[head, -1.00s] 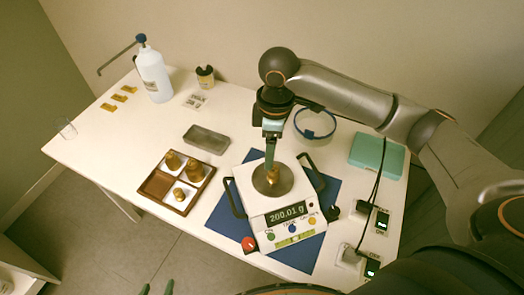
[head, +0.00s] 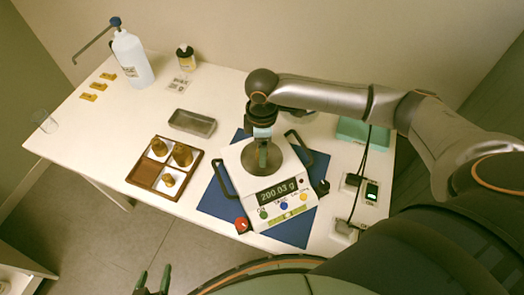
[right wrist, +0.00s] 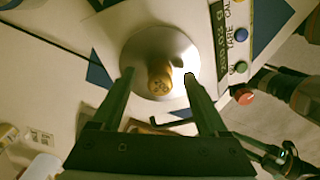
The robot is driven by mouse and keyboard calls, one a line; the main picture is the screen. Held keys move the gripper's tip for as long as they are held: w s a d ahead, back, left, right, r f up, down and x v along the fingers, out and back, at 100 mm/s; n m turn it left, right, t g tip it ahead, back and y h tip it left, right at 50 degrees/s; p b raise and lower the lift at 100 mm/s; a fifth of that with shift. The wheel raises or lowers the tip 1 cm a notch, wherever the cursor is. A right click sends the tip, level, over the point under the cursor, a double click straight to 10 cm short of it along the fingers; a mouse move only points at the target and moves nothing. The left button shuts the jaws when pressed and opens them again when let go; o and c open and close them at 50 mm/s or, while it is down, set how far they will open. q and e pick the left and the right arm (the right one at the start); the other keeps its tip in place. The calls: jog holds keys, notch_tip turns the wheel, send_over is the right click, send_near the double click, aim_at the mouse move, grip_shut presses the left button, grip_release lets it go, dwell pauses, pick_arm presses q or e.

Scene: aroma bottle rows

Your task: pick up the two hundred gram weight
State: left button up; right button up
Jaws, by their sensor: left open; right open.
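The brass weight (right wrist: 160,82) stands on the round steel pan of the white scale (right wrist: 197,40). In the head view the scale (head: 240,178) reads 200.03 g, and my right gripper (head: 263,160) hides the weight on its pan. In the right wrist view my right gripper (right wrist: 159,76) is open, with one finger on each side of the weight and gaps visible. I cannot tell how low the fingertips are beside it. My left gripper (head: 152,283) is open and empty at the bottom edge, off the table.
A brown tray (head: 144,173) with brass weights in three compartments stands left of the scale, with a grey metal dish (head: 192,122) behind it. A wash bottle (head: 131,60) and yellow pieces (head: 98,86) are at the far left. Black cables and power sockets (head: 371,191) lie on the right.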

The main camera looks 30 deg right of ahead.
jog(key=shift+f, duration=0.55)
